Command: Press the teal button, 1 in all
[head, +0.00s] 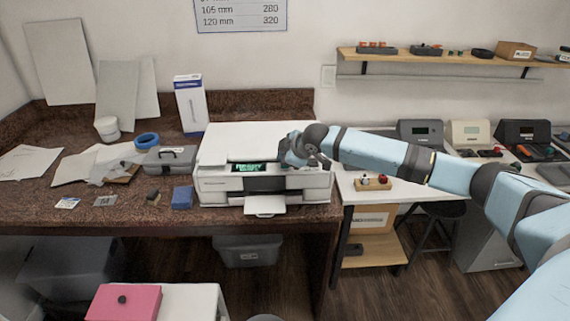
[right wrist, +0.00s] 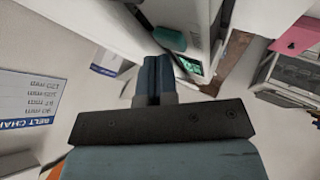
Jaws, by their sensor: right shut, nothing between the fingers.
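The white printer (head: 265,182) stands on the brown counter, with a lit green screen (head: 248,168) on its front panel. My right gripper (head: 296,153) is over the right part of that panel. In the right wrist view its fingers (right wrist: 157,62) are shut and empty. The teal button (right wrist: 170,38) shows there just beyond the fingertips, beside the green screen (right wrist: 191,66). I cannot tell whether the fingers touch it. In the head view my gripper seems to hide the button. My left gripper is not in view.
On the counter (head: 60,217), a blue block (head: 182,197), a grey case (head: 169,159) and a blue tape roll (head: 146,140) lie left of the printer. A tall white box (head: 190,103) stands behind. The printer's output tray (head: 265,206) juts forward.

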